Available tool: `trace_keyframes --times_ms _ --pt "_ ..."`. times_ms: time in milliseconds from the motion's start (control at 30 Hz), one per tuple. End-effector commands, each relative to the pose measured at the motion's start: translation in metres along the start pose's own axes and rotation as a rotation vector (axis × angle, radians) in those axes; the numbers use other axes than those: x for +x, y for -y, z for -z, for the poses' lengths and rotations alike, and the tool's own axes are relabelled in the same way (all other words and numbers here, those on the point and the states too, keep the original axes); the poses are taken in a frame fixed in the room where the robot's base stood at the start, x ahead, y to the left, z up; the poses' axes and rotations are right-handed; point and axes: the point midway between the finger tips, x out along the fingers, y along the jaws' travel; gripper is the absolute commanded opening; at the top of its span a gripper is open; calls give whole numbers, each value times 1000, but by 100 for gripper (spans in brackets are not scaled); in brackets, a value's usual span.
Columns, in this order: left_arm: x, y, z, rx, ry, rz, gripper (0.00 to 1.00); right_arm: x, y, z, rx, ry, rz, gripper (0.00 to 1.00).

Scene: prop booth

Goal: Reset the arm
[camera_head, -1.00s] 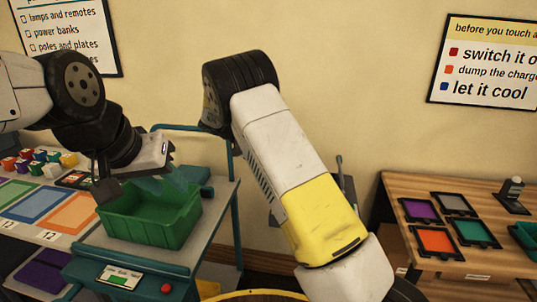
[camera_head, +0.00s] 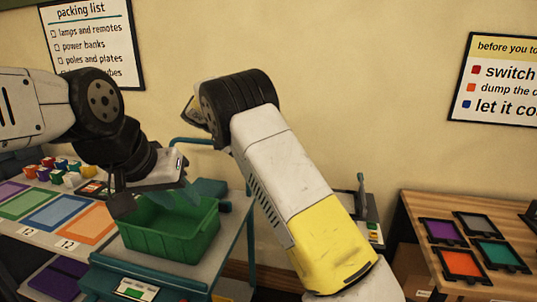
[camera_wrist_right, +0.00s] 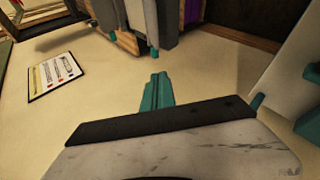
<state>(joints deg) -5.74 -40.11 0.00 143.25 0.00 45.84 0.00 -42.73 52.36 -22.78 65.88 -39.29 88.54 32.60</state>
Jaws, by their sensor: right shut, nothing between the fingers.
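My left gripper (camera_head: 182,193) hangs over a green bin (camera_head: 170,238) in the head view, its teal fingers low at the bin's opening. Whether they are apart or together is unclear, and so is whether they hold anything. My right arm rises from the bottom of the head view and bends at a black joint; its gripper is not clearly visible there. In the right wrist view, my right gripper (camera_wrist_right: 156,92) shows its teal fingers together, with nothing between them.
The bin stands on a grey stand (camera_head: 215,262) with teal rails. At left, a table carries coloured mats (camera_head: 58,212) and several small cubes (camera_head: 62,168). At right, a wooden table (camera_head: 435,207) holds coloured square trays (camera_head: 461,263). A packing list (camera_head: 90,45) hangs behind.

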Motion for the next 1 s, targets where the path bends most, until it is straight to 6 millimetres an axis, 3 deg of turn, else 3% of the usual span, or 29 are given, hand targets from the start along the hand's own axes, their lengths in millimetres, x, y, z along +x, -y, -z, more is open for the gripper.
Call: trace_keyframes --times_ms 167,367,700,1000 --pt "0 0 0 0 0 0 36 13 -33 -15 -5 37 130 0" --pt "0 0 0 0 0 0 36 32 -84 -63 -12 59 402 0" --pt "0 0 0 0 0 0 36 29 -141 -170 37 -53 797 0" --pt "0 0 0 0 0 0 36 13 -156 -272 137 -253 1002 0"
